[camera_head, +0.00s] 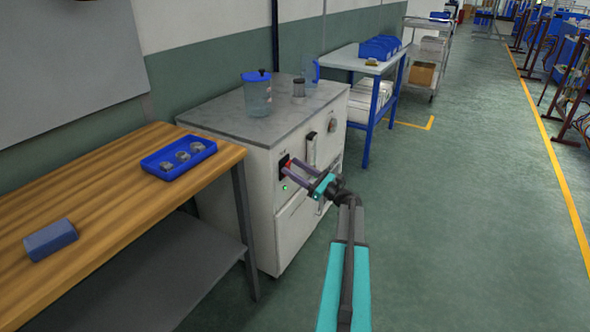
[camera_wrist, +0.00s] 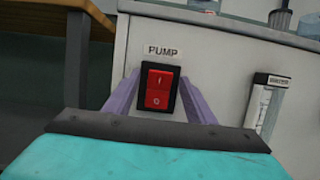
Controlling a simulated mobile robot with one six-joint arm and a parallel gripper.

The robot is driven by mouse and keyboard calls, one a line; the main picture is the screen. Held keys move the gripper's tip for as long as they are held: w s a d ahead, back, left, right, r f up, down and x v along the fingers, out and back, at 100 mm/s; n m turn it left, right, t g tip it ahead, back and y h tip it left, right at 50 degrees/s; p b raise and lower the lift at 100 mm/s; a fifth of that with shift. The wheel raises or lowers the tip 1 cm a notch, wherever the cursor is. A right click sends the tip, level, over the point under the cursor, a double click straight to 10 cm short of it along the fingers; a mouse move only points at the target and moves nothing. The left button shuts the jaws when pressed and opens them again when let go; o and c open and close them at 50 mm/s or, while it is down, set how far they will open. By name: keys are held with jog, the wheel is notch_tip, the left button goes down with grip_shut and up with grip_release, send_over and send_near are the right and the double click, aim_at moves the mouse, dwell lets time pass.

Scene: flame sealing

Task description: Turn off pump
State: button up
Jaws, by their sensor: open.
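The pump switch (camera_wrist: 160,88) is a red rocker in a black frame under a "PUMP" label (camera_wrist: 162,51) on the white cabinet. It carries a line mark at its top and a circle at its bottom. In the head view the switch (camera_head: 284,165) is partly hidden by my gripper. A green light (camera_head: 285,187) glows below it. My gripper (camera_head: 288,168) is open and empty, with its purple fingers pointing at the panel. In the wrist view my gripper (camera_wrist: 160,92) has one finger on each side of the switch. I cannot tell whether the fingertips touch the panel.
The white cabinet (camera_head: 258,178) bears a blue-lidded container (camera_head: 257,95) and a clear jug (camera_head: 311,72) on top. A wooden bench (camera_head: 110,180) with a blue tray (camera_head: 178,172) stands at left. A flow gauge (camera_wrist: 262,103) is right of the switch.

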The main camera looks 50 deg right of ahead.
jog(key=v, duration=1.3)
jog(key=shift+s, duration=0.4)
jog(key=shift+f, duration=0.15)
